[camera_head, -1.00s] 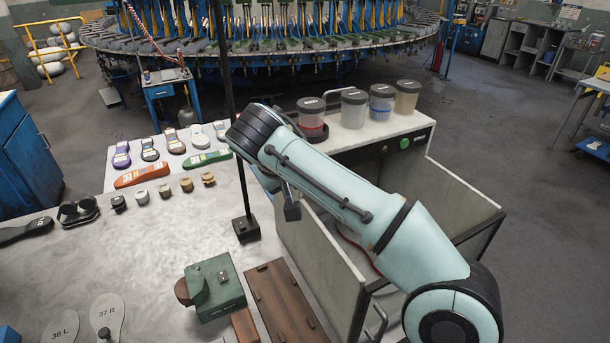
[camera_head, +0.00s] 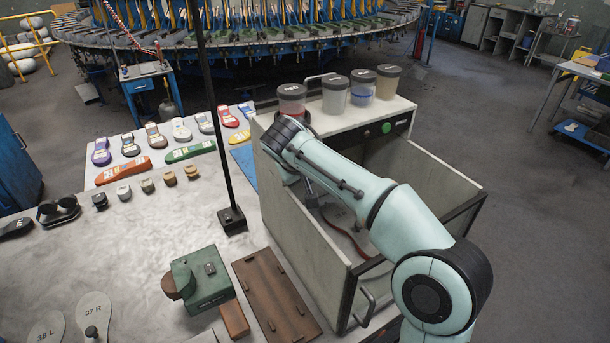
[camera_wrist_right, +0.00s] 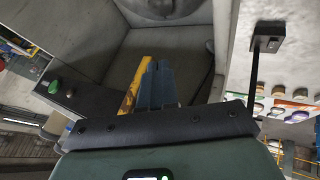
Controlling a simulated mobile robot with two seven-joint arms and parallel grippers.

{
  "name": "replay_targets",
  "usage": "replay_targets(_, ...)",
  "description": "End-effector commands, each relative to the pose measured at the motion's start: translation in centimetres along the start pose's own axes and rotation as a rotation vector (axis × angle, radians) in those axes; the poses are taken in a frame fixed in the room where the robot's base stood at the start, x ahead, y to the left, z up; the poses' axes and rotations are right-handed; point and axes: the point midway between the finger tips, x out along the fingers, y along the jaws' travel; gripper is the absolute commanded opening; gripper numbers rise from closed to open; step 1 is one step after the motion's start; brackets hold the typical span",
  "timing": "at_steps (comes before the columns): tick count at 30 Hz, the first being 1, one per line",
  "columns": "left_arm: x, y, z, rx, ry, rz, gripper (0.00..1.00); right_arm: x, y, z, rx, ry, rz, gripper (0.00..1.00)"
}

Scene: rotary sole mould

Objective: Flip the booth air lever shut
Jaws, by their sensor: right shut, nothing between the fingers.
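The booth is an open box with pale walls (camera_head: 300,235); my right arm reaches over its wall and down into it. In the right wrist view my right gripper (camera_wrist_right: 158,85) is shut and empty, its blue-grey fingers pointing into the pale interior. A narrow yellow strip (camera_wrist_right: 135,88) shows right beside the fingers; I cannot tell whether it is the air lever or whether the fingers touch it. No lever is clearly visible in the head view. My left gripper is not in view.
Lidded jars (camera_head: 335,95) stand on the booth's back ledge, above a green button (camera_head: 386,128). A black post (camera_head: 232,219) stands on the bench just left of the booth. A reddish hose (camera_head: 345,235) lies inside. A green block fixture (camera_head: 202,280) sits at the front.

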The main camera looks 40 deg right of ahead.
Motion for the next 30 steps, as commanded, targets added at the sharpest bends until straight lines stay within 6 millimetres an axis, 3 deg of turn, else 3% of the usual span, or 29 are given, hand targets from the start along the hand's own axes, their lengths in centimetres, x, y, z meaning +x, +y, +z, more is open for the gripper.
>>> replay_targets(30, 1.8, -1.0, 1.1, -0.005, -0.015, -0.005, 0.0, 0.9, 0.2, 0.4, -0.066, 0.031, 0.153, 0.0)
